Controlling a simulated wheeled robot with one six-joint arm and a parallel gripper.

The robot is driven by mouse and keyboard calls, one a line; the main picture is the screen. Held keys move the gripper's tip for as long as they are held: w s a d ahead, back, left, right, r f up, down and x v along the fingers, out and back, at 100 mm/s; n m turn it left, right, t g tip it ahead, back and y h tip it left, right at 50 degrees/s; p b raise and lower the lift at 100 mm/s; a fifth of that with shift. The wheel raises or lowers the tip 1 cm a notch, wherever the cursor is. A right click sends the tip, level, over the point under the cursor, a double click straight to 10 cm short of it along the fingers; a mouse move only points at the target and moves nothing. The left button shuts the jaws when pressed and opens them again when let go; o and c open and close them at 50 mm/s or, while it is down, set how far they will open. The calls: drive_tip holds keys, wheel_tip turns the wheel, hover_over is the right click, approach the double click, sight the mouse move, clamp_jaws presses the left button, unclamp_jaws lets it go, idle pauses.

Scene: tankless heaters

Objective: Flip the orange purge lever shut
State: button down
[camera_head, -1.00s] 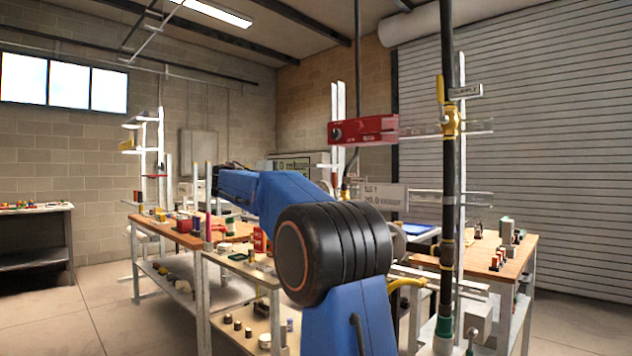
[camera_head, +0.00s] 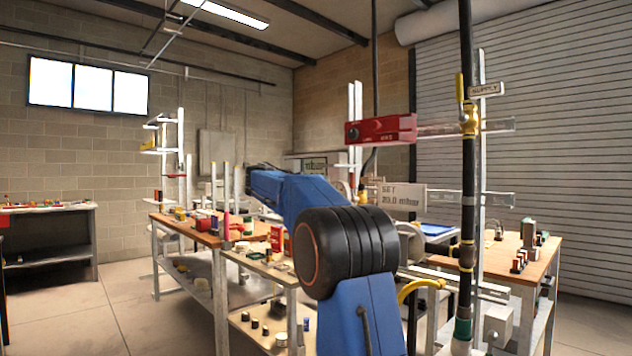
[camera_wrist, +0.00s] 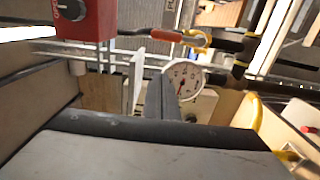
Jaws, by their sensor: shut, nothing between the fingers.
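An orange-red lever (camera_wrist: 155,34) shows at the top middle of the wrist view, lying nearly level, with its right end at a yellow fitting (camera_wrist: 196,40) on a dark pipe. It looks like the purge lever, but I cannot tell whether it is open or shut. My gripper (camera_wrist: 163,82) is shut and empty, with its fingers pointing up the picture below the lever and apart from it in the view. A round white gauge (camera_wrist: 188,80) is beside the fingertips. In the head view my arm hides the gripper, and I cannot make out the lever.
A red box (camera_head: 381,130) with a knob, also in the wrist view (camera_wrist: 88,20), is left of the dark vertical pipe (camera_head: 467,200). A yellow handle (camera_head: 460,88) is by the SUPPLY tag (camera_head: 486,89). A yellow hose (camera_wrist: 256,110) curves at right. Cluttered benches (camera_head: 545,268) stand around.

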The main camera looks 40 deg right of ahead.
sight(353, 187)
drive_tip(key=s+d, duration=0.3)
drive_tip(key=d, duration=0.3)
drive_tip(key=shift+s, duration=0.2)
